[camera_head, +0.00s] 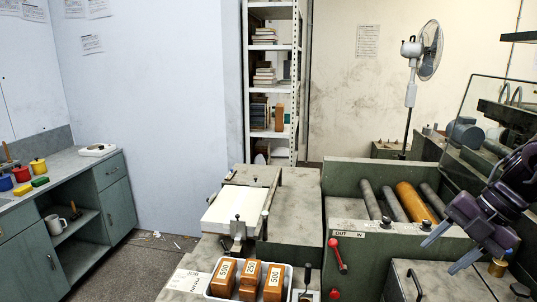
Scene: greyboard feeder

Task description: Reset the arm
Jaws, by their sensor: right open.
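My right arm comes in from the right edge, dark purple. Its gripper (437,258) has two blue-grey fingers spread apart, with nothing between them. It is over the right part of the green machine (345,180), in front of its rollers. Whether the fingers touch the machine cannot be told. My left gripper is not in view.
An orange roller (415,202) lies among grey ones. A red-knobbed lever (338,256) stands on the machine's front. A white tray (287,288) holds orange blocks marked 500 and 250. A white board stack (235,208) lies on the feeder. A brass-coloured cylinder (498,267) sits near my gripper.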

